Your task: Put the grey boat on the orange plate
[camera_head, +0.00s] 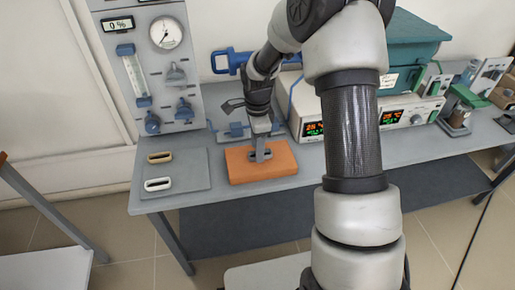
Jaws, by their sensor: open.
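The orange plate (242,173) lies flat on the grey bench, left of the middle of the view. The grey boat (267,156) is on the orange plate, close to its middle, and partly hidden by my fingers. My gripper (260,154) points down over the plate with its fingertips right at the boat. Its jaws are open. I cannot tell whether the fingers touch the boat.
A grey plate (190,178) to the left bears a tan boat (160,157) and a white boat (157,184). A gauge panel (155,70) stands behind it. Furnace units with lit displays (390,118) stand to the right, behind my arm. The bench's front edge is close.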

